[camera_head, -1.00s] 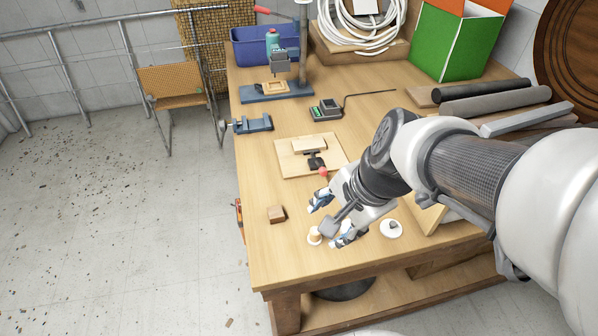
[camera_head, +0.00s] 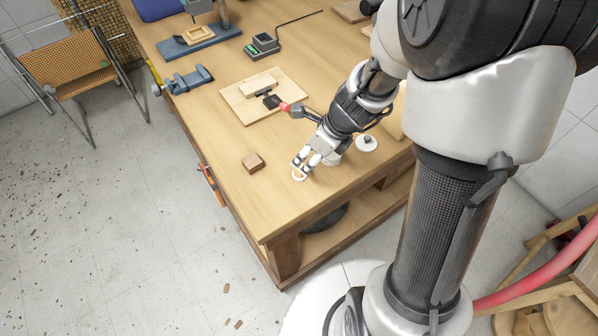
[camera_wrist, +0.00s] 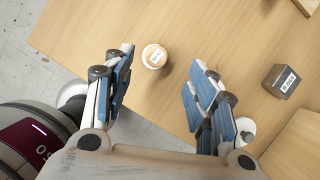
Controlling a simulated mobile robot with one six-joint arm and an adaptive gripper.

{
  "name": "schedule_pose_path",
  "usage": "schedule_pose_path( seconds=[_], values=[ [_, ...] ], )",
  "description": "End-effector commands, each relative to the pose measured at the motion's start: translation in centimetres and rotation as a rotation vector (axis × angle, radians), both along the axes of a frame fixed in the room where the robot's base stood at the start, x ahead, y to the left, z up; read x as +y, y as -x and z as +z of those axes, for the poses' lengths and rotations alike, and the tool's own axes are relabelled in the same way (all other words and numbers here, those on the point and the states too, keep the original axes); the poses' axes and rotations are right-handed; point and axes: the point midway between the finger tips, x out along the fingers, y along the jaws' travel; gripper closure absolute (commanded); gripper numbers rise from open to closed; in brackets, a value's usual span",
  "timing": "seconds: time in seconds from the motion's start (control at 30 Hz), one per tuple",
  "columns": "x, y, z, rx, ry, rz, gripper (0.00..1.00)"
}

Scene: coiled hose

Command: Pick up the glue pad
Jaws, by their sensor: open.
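A small round pale pot or pad (camera_wrist: 154,56) with a white label lies on the table, seen in the wrist view between and just beyond my fingertips. It also shows in the head view (camera_head: 299,176), close under my gripper. I take it for the glue pad, but its label is too small to read. My gripper (camera_head: 308,161) is open and empty. In the wrist view its two fingers (camera_wrist: 160,77) stand apart, the pad nearer the left one. I cannot tell exactly how high the fingertips are above the table.
Bare tabletop lies in front.

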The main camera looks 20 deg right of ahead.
Motion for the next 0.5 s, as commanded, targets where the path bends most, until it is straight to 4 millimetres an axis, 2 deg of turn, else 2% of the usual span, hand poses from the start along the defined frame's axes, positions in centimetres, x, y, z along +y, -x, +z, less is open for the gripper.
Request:
schedule_pose_path(
  seconds=[0.03, 0.37, 0.5],
  values=[
    [0.2, -0.2, -1.1, 0.001, -0.001, 0.001, 0.48],
    [0.8, -0.8, -2.8, 0.000, 0.000, 0.001, 0.48],
    [1.3, -0.9, -4.7, 0.000, 0.000, 0.003, 0.48]
  ],
)
